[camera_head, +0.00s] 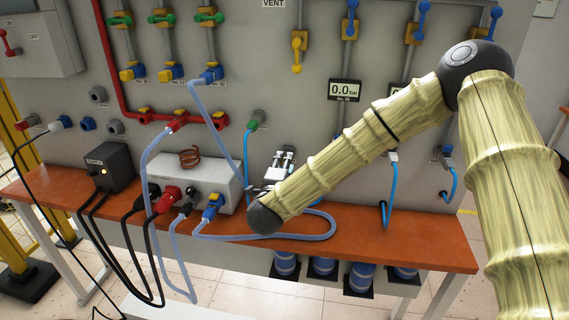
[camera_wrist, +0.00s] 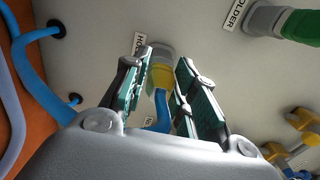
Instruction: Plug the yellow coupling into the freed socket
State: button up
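The yellow coupling (camera_wrist: 162,78) shows in the wrist view between my fingers, with a blue hose (camera_wrist: 161,108) running down from it. It sits at a grey socket (camera_wrist: 161,50) on the panel, beside a label partly hidden by my left finger. My gripper (camera_wrist: 166,62) is open around the coupling, with narrow gaps at the sides; I see no clear contact. In the head view my gripper (camera_head: 279,163) is close to the panel above the bench, and the coupling is hidden there. Which socket is the freed one cannot be told.
A green coupling (camera_head: 252,126) sits in a holder socket to the left of my gripper. Below are a grey heater box (camera_head: 212,173) with a copper coil (camera_head: 189,157) and looping pale hoses on the orange bench (camera_head: 400,240). Blue hoses (camera_head: 388,185) hang to the right.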

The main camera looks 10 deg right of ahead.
grip_shut()
jog(key=shift+s+a, duration=0.1)
jog(key=shift+s, duration=0.05)
jog(key=shift+s+a, duration=0.15)
jog(key=shift+s, duration=0.35)
jog(key=shift+s, duration=0.25)
jog(key=shift+v, duration=1.85)
jog(key=shift+s+a, duration=0.15)
jog(key=shift+s, duration=0.05)
